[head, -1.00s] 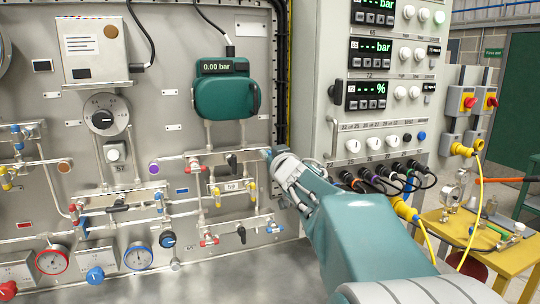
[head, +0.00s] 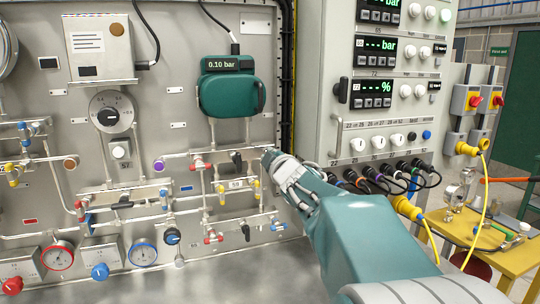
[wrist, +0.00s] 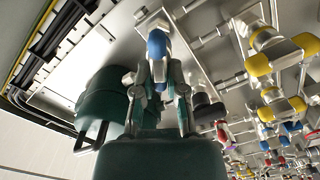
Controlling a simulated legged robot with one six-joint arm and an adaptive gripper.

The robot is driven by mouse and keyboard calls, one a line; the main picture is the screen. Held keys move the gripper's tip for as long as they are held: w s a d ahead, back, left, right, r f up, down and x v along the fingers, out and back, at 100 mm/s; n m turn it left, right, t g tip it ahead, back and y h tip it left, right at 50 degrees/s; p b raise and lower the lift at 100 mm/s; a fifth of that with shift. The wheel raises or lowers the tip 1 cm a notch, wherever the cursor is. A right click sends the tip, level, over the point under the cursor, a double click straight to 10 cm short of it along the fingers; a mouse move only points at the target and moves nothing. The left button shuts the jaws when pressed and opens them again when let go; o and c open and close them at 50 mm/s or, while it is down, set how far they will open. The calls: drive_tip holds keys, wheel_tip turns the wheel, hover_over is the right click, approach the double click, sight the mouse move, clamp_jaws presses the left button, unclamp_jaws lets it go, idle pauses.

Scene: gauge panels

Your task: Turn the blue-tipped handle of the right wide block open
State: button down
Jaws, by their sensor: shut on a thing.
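The right wide block (head: 222,160) is a pale metal bar on the panel below a teal transmitter (head: 230,94). It carries a red-tipped handle (head: 197,165) and a black-tipped handle (head: 236,157). My gripper (head: 272,158) is at the block's right end, reaching in from the right. In the wrist view, the blue-tipped handle (wrist: 157,44) sits between the two fingers of my gripper (wrist: 158,84), which is shut on it. In the head view my fingers hide most of this handle. Its exact angle is hard to tell.
The transmitter's display (head: 223,64) reads 0.10 bar. A lower block (head: 240,225) with red, black and blue handles sits below. To the right stand a grey cabinet (head: 335,130) with plugged cables and a yellow table (head: 505,250). Open air lies in front of the panel.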

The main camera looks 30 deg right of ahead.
drive_tip(key=n, duration=0.2)
drive_tip(key=f+n, duration=0.1)
drive_tip(key=n, duration=0.3)
drive_tip(key=shift+f, duration=0.3)
drive_tip(key=shift+n, duration=0.3)
drive_tip(key=c, duration=0.7)
unclamp_jaws()
drive_tip(key=shift+r, duration=0.1)
drive_tip(key=shift+r, duration=0.1)
